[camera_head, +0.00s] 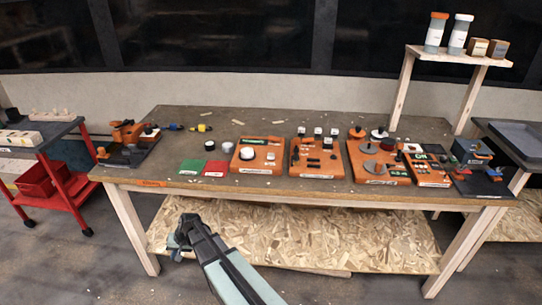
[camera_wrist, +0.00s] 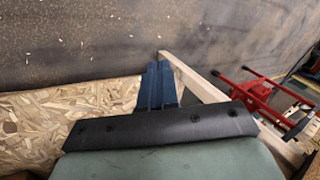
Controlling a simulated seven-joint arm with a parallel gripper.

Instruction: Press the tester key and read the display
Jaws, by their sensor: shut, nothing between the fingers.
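Several orange panels stand in a row on the workbench. The left panel (camera_head: 258,155) has a white round knob and a green strip that may be a display. A small panel to the right (camera_head: 427,170) has dark and white parts and a green-lit patch. I cannot tell which one is the tester, and no key or reading is legible. My gripper (camera_head: 180,248) is in front of the bench, below its top edge and apart from all panels. In the wrist view its blue fingers (camera_wrist: 157,85) are together, shut and empty.
The workbench top (camera_head: 270,118) has free room at the back. A green mat (camera_head: 191,167) and a red mat (camera_head: 216,168) lie left of the panels. A chipboard lower shelf (camera_head: 330,235) is under the bench. A red cart (camera_head: 68,190) stands left, a raised wooden shelf (camera_head: 460,56) at back right.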

